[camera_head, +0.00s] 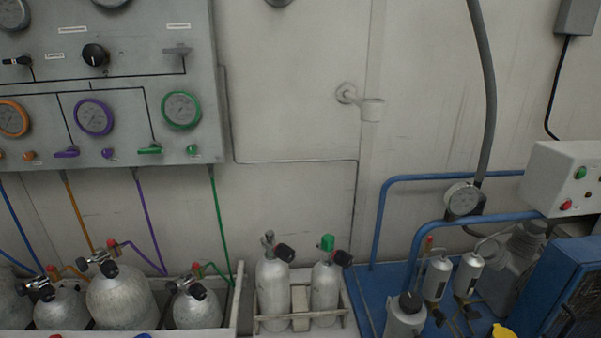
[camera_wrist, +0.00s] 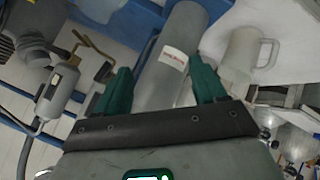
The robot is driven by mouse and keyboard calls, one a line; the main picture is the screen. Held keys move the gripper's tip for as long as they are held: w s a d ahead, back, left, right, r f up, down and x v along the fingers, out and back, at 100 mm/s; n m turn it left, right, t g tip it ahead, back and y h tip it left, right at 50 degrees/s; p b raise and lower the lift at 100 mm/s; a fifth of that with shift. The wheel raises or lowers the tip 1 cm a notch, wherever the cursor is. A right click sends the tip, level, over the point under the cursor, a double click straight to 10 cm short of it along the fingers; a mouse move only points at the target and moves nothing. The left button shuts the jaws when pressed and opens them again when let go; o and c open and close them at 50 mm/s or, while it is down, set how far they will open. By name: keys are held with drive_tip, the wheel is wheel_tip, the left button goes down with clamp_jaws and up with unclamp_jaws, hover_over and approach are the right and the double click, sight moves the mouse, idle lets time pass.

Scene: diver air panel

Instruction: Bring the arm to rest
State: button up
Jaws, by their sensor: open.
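My gripper (camera_wrist: 162,84) shows in the wrist view, its two green fingers spread wide apart. It is open, and nothing is clearly held between the fingers. A grey cylinder (camera_wrist: 178,50) with a white and red label appears behind the gap between them; I cannot tell how far off it is. In the head view neither my arm nor my gripper shows.
The head view shows a gauge panel (camera_head: 120,75) at upper left, silver bottles (camera_head: 122,298) below it, two racked cylinders (camera_head: 272,290), and blue-railed machinery (camera_head: 455,222) at right. The wrist view shows a pale mug (camera_wrist: 240,52) and a silver canister (camera_wrist: 57,95).

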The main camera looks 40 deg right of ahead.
drive_tip(key=s+a+r+g+y+p, duration=0.1)
drive_tip(key=s+a+g+y, duration=0.2)
drive_tip(key=a, duration=0.6)
drive_tip(key=s+a+r+g+y+p, duration=0.1)
drive_tip(key=s+a+g+y+p, duration=0.1)
drive_tip(key=a, duration=0.7)
drive_tip(key=shift+s+r+g+y, duration=0.2)
drive_tip(key=shift+s+g+y, duration=0.3)
drive_tip(key=shift+s+y, duration=0.2)
drive_tip(key=shift+c, duration=0.2)
idle(0.7)
